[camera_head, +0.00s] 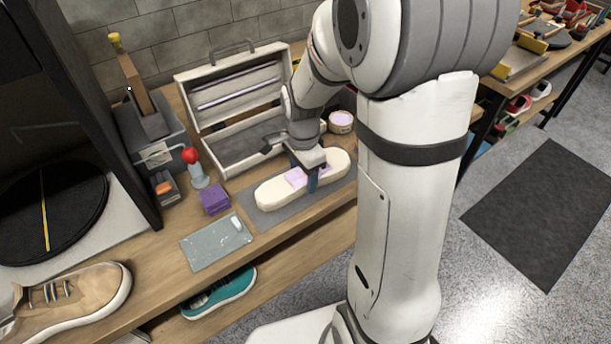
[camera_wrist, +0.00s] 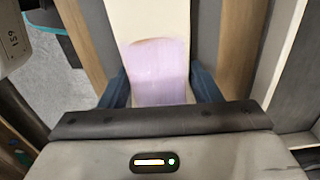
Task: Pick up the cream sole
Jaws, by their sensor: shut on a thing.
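The cream sole (camera_head: 272,194) lies lengthwise on a grey mat on the workbench, with a lilac patch (camera_head: 296,178) on its middle. My gripper (camera_head: 311,178) is over that middle, with one blue finger on each side of the sole. In the wrist view the cream sole (camera_wrist: 150,18) runs away from the gripper (camera_wrist: 160,90), and its lilac patch (camera_wrist: 158,70) sits between the blue fingers. The jaws are shut on the sole's sides. Whether the sole is clear of the mat I cannot tell.
An open white toolbox (camera_head: 215,150) stands behind the sole. A purple block (camera_head: 214,199), a red-topped bottle (camera_head: 194,168) and a grey-green board (camera_head: 212,248) are to the left. A round tub (camera_head: 341,121) stands behind right. The grey mat (camera_head: 258,219) shows around the sole.

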